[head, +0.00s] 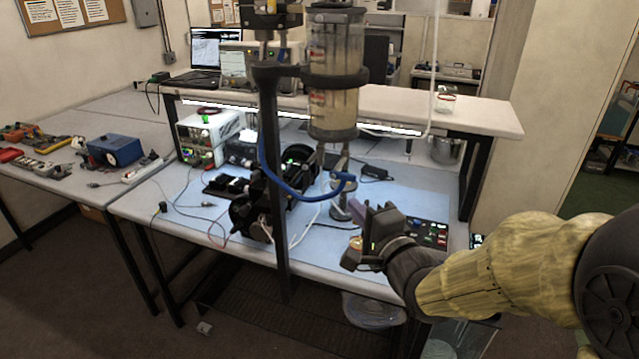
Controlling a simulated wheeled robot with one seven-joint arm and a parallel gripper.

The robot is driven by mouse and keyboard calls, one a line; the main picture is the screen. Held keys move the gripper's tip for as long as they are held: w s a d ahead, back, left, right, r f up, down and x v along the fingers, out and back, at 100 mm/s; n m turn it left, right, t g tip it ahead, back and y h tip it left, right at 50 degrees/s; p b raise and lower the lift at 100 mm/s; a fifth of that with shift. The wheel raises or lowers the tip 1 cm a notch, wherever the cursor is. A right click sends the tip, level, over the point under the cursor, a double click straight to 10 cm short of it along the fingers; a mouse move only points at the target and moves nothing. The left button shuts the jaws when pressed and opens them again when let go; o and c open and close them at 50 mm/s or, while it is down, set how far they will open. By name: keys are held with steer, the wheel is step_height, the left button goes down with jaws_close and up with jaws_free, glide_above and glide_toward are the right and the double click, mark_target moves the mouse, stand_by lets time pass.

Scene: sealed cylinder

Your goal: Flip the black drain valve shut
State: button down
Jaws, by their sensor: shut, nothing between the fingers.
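The sealed cylinder (334,95) is clear with a tan content and hangs upright in a dark clamp on a black post (272,170). A narrow outlet shows under its base, with a blue hose (300,192) looping from near the post to just below it. The black drain valve is too small and dark to make out for certain, so its lever position cannot be told. My gripper (359,228) is shut and empty, below and slightly right of the cylinder's outlet, in front of the blue-topped bench. No contact with the cylinder or hose can be seen.
Dark round equipment and cables lie on the blue mat (385,190) behind the post. A metal stand (341,200) is close behind my gripper. A power supply (203,137) stands further left. A raised white shelf (450,107) runs behind. Floor at the front left is mostly clear.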

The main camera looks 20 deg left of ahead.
mark_target(307, 174)
steer(key=w+a+p, duration=0.5)
steer(key=w+a, duration=0.1)
steer(key=a, duration=0.3)
steer(key=shift+w, duration=0.15)
steer(key=shift+f+b, duration=0.25)
steer(key=shift+b, duration=0.2)
steer(key=shift+a+b, duration=0.15)
steer(key=shift+b, duration=0.25)
